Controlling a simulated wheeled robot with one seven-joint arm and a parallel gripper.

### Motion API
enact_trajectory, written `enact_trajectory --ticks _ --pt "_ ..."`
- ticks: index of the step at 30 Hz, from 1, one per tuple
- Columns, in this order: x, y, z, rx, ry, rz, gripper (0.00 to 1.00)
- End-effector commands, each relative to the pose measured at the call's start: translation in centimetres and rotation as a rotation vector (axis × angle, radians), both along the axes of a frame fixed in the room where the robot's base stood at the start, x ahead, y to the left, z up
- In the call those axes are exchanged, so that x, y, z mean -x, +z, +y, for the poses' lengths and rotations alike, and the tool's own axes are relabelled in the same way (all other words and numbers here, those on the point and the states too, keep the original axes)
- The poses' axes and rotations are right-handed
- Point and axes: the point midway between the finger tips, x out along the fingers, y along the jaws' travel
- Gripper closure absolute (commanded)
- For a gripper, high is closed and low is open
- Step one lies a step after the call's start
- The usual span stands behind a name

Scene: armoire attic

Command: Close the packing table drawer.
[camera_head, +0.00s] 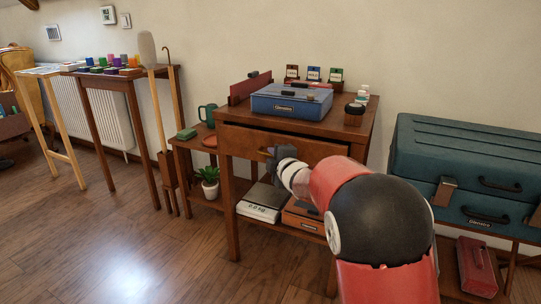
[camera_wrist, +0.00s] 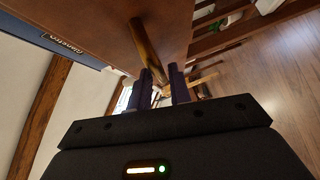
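The packing table (camera_head: 362,118) is wooden, and its drawer (camera_head: 236,138) sits just under the top. The drawer front looks slightly proud of the frame with a dark gap above it, but my arm hides its right part. A brass bar handle (camera_wrist: 146,48) crosses the drawer front in the wrist view; its left end (camera_head: 264,152) shows in the head view. My gripper (camera_head: 274,154) is at the handle, in front of the drawer. In the wrist view, my gripper's fingers (camera_wrist: 163,72) are apart, with the handle's far end between or just beyond their tips; contact is unclear.
A blue case (camera_head: 290,103) lies on the tabletop, with a dark jar (camera_head: 354,115) to its right. A scale (camera_head: 258,212) and an orange box (camera_head: 303,218) sit on the lower shelf. Teal trunks (camera_head: 460,160) stand right. Open floor (camera_head: 120,255) lies left.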

Motion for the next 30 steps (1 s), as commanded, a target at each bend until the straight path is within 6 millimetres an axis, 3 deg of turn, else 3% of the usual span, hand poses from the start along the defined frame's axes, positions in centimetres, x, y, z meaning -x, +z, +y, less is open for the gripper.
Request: enact_trajectory --ticks 6,14,19,27,30 --pt "-1.7 -0.3 0.8 0.000 0.001 0.001 0.80" --pt "-1.8 -0.3 0.9 0.000 0.001 0.000 0.80" --pt "-1.8 -0.3 0.9 0.000 0.001 0.001 1.00" --pt "-1.8 -0.3 0.9 0.001 0.000 0.000 1.00" --pt "-2.7 -0.2 0.6 0.003 0.000 0.001 1.00"
